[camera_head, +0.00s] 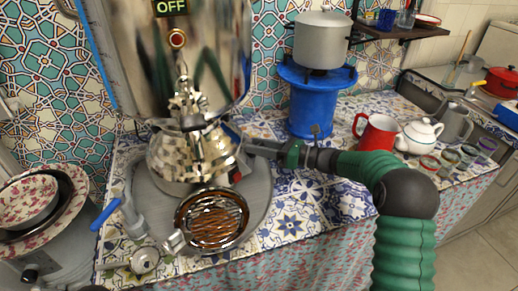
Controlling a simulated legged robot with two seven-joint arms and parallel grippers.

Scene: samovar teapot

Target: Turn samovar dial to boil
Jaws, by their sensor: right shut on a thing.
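The large shiny samovar (125,50) stands at the top left of the head view, its top cut off. Its display (171,7) reads OFF, and a round red-centred button or light (177,39) sits below. I cannot make out the dial for certain. A shiny metal teapot (185,158) stands in front of the samovar's lower part. My right gripper (250,150) reaches in from the right and is shut at the teapot's right side; the exact grip is hard to see. My left gripper is not in view.
A round brown-patterned metal piece (211,218) lies in front of the teapot. A blue-handled tap (106,214) is at left. Patterned bowls (30,198) stand further left. A blue stand (315,108) bears a grey pot (320,42). A red mug (378,133) and white teapot (419,136) are right.

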